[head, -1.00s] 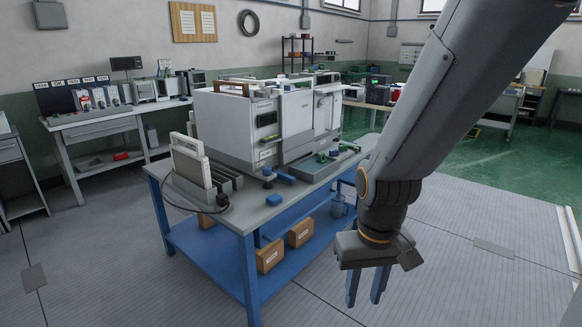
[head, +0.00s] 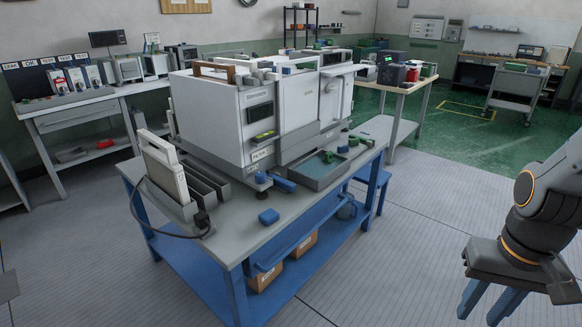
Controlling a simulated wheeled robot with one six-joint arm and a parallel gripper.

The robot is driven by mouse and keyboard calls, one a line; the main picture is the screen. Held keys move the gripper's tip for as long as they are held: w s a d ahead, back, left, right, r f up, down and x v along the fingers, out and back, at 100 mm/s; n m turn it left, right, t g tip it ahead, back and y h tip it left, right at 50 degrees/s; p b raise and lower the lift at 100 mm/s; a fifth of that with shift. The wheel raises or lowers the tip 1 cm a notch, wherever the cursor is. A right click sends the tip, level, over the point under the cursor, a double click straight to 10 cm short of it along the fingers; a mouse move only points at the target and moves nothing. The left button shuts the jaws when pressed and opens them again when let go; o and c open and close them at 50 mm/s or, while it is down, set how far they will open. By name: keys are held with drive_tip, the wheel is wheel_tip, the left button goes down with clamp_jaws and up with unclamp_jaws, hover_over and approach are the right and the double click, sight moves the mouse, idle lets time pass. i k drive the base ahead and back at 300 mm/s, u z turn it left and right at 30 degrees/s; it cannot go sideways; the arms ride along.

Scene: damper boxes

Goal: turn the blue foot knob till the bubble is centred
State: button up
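A white boxy machine (head: 240,110) stands on a blue-framed bench. A small blue foot knob (head: 262,178) shows under its near front corner. A second blue piece (head: 285,184) lies just right of it. A yellow-green strip (head: 264,135) sits low on the machine's front; I cannot tell whether it is the level, and no bubble can be made out. My gripper (head: 488,306) hangs at the lower right, well away from the bench and the knob. Its two blue fingers point down, apart, with nothing between them.
Grey slotted holders with an upright panel (head: 165,172) and a dark cable stand at left. A shallow tray (head: 322,170) with green pieces is at right. Clear floor lies between bench and gripper.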

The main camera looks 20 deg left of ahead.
sight(260, 177)
drive_tip(key=i, duration=0.65)
drive_tip(key=u, duration=0.7)
drive_tip(key=i, duration=0.6)
drive_tip(key=u, duration=0.5)
